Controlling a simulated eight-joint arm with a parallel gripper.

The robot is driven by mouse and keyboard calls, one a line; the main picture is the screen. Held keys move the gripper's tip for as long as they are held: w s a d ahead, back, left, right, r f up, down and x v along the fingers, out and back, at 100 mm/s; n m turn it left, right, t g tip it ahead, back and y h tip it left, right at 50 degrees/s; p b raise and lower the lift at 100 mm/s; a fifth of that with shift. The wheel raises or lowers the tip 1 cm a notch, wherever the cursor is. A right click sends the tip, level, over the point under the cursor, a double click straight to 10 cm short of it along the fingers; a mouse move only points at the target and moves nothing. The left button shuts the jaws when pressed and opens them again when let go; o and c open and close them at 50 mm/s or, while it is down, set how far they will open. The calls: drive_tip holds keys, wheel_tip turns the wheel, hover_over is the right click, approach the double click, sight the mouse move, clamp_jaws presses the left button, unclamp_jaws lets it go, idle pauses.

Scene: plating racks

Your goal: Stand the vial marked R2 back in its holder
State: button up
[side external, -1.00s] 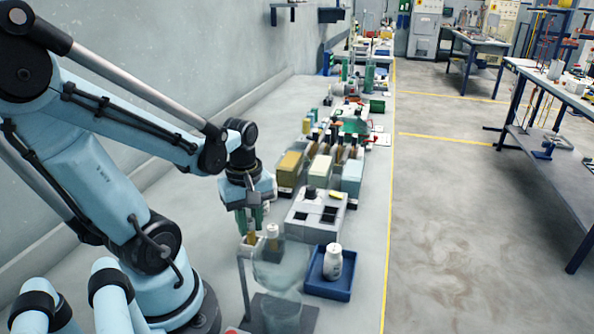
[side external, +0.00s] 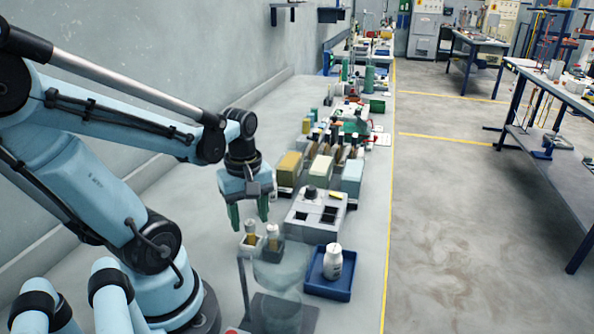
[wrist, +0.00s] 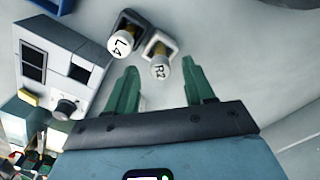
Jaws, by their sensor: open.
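The vial marked R2 (wrist: 160,68) has a white cap and stands in a light grey holder (wrist: 159,42); it looks upright. In the side view, R2 (side external: 250,231) is the left one of two capped vials. The vial marked L4 (wrist: 120,44) stands in a dark holder (wrist: 128,21) beside it, and in the side view it is on the right (side external: 272,233). My gripper (side external: 249,218) is open and empty just above R2. In the wrist view, its green fingers (wrist: 159,70) are apart, one on each side of R2's cap.
A grey instrument box (side external: 315,211) with dark square openings stands right of the vials. A blue tray (side external: 328,288) with a white bottle (side external: 333,261) is in front of it. A clear glass vessel (side external: 280,285) stands near the vials. Coloured blocks (side external: 320,170) stand behind the box.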

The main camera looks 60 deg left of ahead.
wheel_tip(320, 180, up, 10)
drive_tip(key=shift+r, duration=0.15)
idle(0.5)
drive_tip(key=w+d+f+m+t, duration=0.4)
drive_tip(key=w+d+m+t, duration=0.3)
drive_tip(key=m, duration=1.1)
drive_tip(key=w+d, duration=0.3)
drive_tip(key=d, duration=0.1)
